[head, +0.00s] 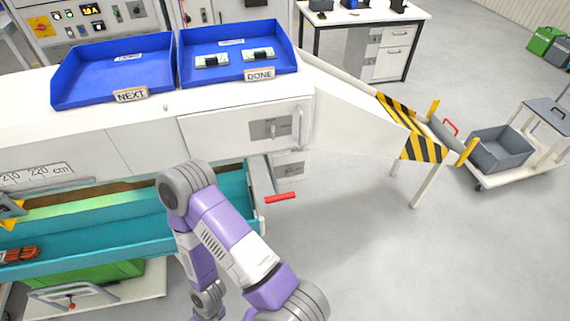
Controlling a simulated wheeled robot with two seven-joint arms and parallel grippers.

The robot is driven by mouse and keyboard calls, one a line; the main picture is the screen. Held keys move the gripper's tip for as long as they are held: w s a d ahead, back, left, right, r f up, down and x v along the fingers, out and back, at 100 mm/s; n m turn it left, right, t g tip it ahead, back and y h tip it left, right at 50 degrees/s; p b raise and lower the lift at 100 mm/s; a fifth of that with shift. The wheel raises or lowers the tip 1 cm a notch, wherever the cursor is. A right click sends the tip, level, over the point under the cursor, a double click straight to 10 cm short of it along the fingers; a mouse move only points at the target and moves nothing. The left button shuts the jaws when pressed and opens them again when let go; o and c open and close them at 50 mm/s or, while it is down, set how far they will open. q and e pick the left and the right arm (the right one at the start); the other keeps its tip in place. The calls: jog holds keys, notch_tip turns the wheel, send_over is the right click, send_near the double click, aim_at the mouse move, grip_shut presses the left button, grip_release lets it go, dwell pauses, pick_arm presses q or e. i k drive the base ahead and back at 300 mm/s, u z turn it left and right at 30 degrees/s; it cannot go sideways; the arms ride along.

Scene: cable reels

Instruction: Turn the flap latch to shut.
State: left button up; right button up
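A white front panel (210,133), which looks like the flap, sits in the bench front below the blue trays. A grey latch plate (269,128) with a small pale handle is at the panel's right end. The handle looks upright, but it is too small to tell whether the latch is open or shut. A red handle (281,198) on a grey bracket sticks out lower down, right of the teal trough. My purple and grey arm rises from the bottom in front of the trough, its elbow below the panel. Neither gripper shows.
Blue trays marked NEXT (113,75) and DONE (287,62) stand on the bench; two small items lie in DONE. A teal trough (100,243) runs below. A striped chute (408,125) slopes right toward a cart with a grey bin (498,150).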

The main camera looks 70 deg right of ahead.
aim_at(289, 172)
jog(key=z, duration=2.35)
